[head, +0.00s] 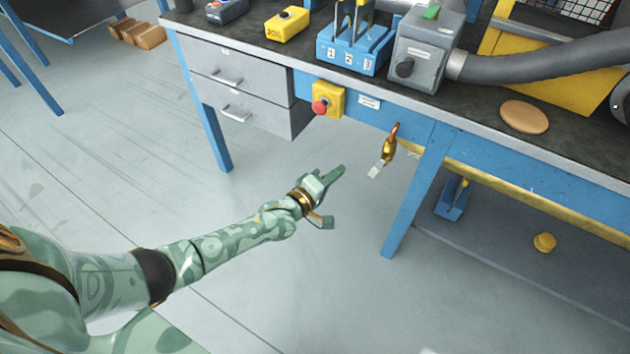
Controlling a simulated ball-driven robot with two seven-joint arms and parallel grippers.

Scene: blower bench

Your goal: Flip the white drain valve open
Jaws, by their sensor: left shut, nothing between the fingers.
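The drain valve (389,148) is a small brass body under the front edge of the bench, below an orange-brown pipe end. Its white lever (375,170) hangs at the lower left of the body, tilted down and left. My left gripper (339,173) is shut and empty. It is left of the lever, with its fingertips pointing up and right towards the valve. A visible gap separates the fingertips from the lever in the picture. My right gripper is not in view.
A red stop button on a yellow box (328,100) and grey drawers (236,85) are up-left of the valve. A blue bench leg (415,195) stands just right of it. A grey box with a black knob (423,50) stands on the bench. The floor around my arm is clear.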

